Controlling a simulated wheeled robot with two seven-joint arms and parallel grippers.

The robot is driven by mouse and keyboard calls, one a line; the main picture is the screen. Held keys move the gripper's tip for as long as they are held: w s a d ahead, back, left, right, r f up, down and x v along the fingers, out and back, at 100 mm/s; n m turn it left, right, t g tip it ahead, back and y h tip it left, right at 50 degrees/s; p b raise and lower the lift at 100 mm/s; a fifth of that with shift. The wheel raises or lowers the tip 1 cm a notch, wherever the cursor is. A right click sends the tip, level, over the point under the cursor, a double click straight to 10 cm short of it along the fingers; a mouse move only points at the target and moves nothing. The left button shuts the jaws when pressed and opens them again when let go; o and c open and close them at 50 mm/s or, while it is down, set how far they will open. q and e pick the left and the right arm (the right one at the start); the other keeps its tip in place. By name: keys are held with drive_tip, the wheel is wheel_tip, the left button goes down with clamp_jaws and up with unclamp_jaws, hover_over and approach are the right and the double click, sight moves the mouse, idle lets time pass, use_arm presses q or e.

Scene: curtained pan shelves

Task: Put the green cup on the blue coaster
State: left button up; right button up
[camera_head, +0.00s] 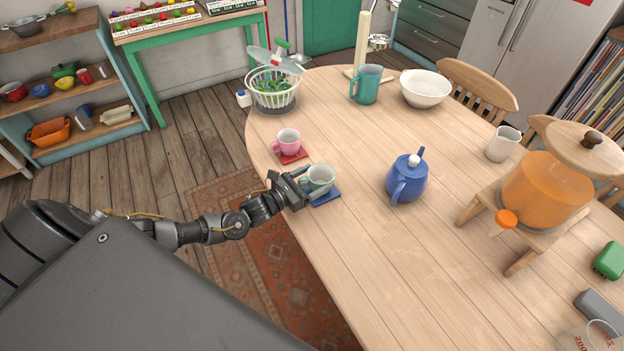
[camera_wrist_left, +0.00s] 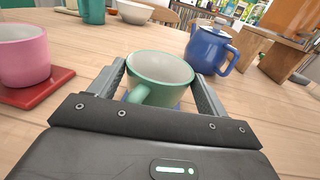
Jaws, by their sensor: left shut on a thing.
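The green cup (camera_head: 319,180) is upright at the table's left edge, over the blue coaster (camera_head: 327,196). I cannot tell whether the cup's base touches the coaster. My left gripper (camera_head: 300,179) is shut on the cup; in the left wrist view the cup (camera_wrist_left: 158,80) sits between the two fingers (camera_wrist_left: 161,88), its handle toward the wrist. The cup hides most of the coaster there. My right gripper is not in view.
A pink cup (camera_head: 287,141) stands on a red coaster (camera_head: 291,157) just behind. A blue teapot (camera_head: 407,181) stands to the right. A green mug (camera_head: 366,84), white bowl (camera_head: 425,88) and salad spinner (camera_head: 273,91) are further back.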

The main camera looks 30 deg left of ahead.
use_arm(q)
drive_tip(key=shift+f, duration=0.2)
drive_tip(key=o, duration=1.1)
drive_tip(key=b+v, duration=0.2)
drive_tip(key=v, duration=0.8)
drive_tip(key=shift+s+a, duration=0.2)
drive_tip(key=shift+s, duration=0.15)
drive_tip(key=shift+r, duration=0.1)
clamp_jaws()
drive_tip(key=shift+s, duration=0.1)
idle(0.4)
